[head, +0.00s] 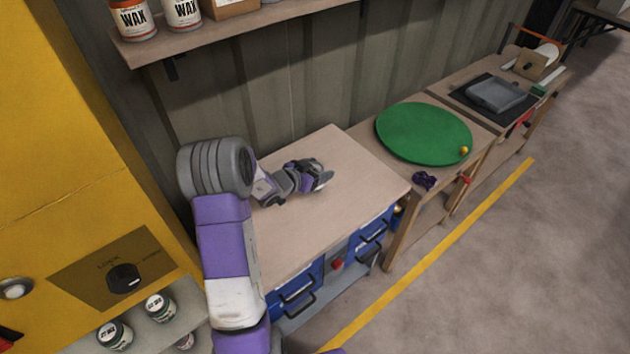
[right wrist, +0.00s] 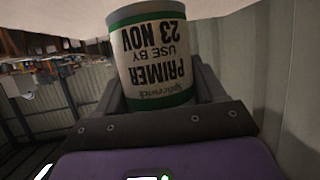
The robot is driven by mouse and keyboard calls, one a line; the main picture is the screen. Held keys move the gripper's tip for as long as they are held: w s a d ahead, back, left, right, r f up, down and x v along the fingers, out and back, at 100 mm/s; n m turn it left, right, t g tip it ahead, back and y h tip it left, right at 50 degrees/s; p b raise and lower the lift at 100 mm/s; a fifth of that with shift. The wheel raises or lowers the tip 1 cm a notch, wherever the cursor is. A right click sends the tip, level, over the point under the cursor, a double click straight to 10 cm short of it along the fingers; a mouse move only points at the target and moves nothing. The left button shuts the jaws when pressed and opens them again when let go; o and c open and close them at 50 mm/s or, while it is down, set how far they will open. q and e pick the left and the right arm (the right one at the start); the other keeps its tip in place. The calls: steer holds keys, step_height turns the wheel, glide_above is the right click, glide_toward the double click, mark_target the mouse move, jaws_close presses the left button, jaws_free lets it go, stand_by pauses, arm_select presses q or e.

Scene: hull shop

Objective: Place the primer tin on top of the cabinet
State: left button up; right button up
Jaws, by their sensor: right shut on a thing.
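The primer tin (right wrist: 155,55), white with green bands, fills the middle of the right wrist view, its lettering upside down there. My right gripper (head: 322,176) is shut on it, a finger on each side. In the head view the gripper lies low over the pale wooden top of the cabinet (head: 350,215) with blue drawers, and the tin is mostly hidden by the gripper. The pale surface shows behind the tin's end in the wrist view; I cannot tell whether they touch. My left gripper is not in view.
A yellow locker (head: 60,160) with a dial stands at left, tins (head: 158,306) on its lower shelf. A wall shelf (head: 215,32) with wax tins (head: 183,10) hangs above. Right of the cabinet are a green disc (head: 420,132) and a small purple item (head: 424,180). The cabinet top is otherwise clear.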

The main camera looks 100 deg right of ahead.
steer(key=shift+f+b, duration=0.55)
steer(key=shift+f, duration=1.15)
steer(key=shift+f, duration=0.15)
steer(key=o, duration=1.3)
steer(key=shift+w+a+r, duration=0.1)
steer(key=shift+w+r, duration=0.15)
steer(key=p+v, duration=0.2)
steer(key=v, duration=0.5)
steer(key=shift+a, duration=0.1)
